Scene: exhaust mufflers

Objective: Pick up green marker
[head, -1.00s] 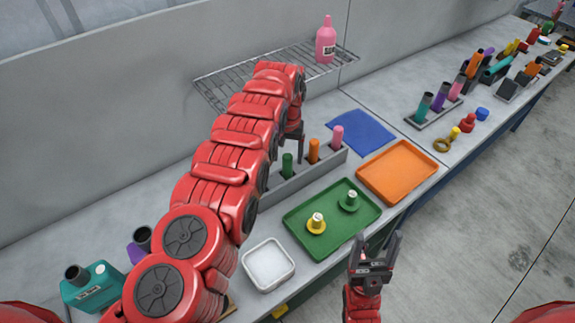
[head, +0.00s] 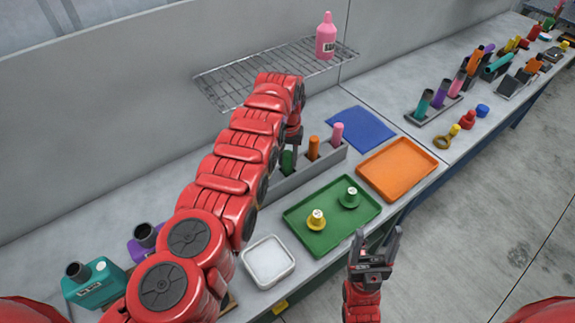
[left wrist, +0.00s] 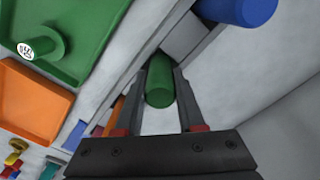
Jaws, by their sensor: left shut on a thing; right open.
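The green marker (head: 287,162) is a green cylinder at the grey rack (head: 318,166), left of an orange marker (head: 314,148) and a pink marker (head: 337,134). My left gripper (head: 290,152) is over it. In the left wrist view the green marker (left wrist: 159,82) lies between the two fingers of my left gripper (left wrist: 161,75), which is shut on it. The marker's lower end is hidden, so I cannot tell whether it is still in its slot. My right gripper (head: 376,245) is open and empty, in front of the bench edge.
A green tray (head: 300,238) with a yellow and a green knobbed piece lies before the rack. An orange tray (head: 398,168), a blue mat (head: 361,131) and a white dish (head: 268,261) are near. A wire shelf (head: 225,88) holding a pink bottle (head: 326,38) is behind my left arm.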

